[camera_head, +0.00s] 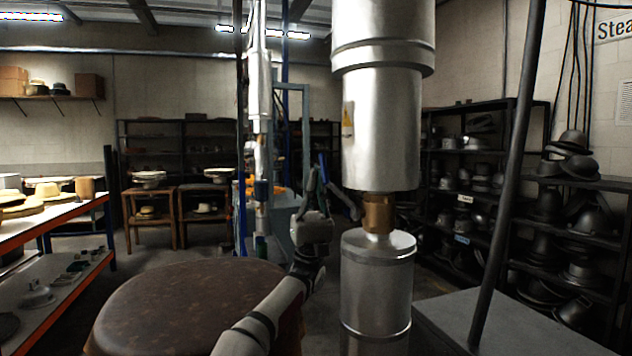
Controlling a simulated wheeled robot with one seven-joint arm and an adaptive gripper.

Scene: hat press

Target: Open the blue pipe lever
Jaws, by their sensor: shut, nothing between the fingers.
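The blue lever (343,203) shows as a slanted blue-grey strip just left of the brass valve fitting (378,213) on the thick metal pipe. Its upper end rises to the left, close to my gripper. My gripper (311,178) points upward at the centre of the view, left of the lever. Its fingers are shut and hold nothing. The fingers and the lever's upper end overlap in the picture, so I cannot tell whether they touch.
A round brown-topped table (185,300) stands in front, left of my arm. The large silver cylinder (380,130) hangs above the valve, with a lower cylinder (377,285) beneath. A dark slanted pole (508,170) and hat shelves (565,235) are right. A workbench (60,212) is left.

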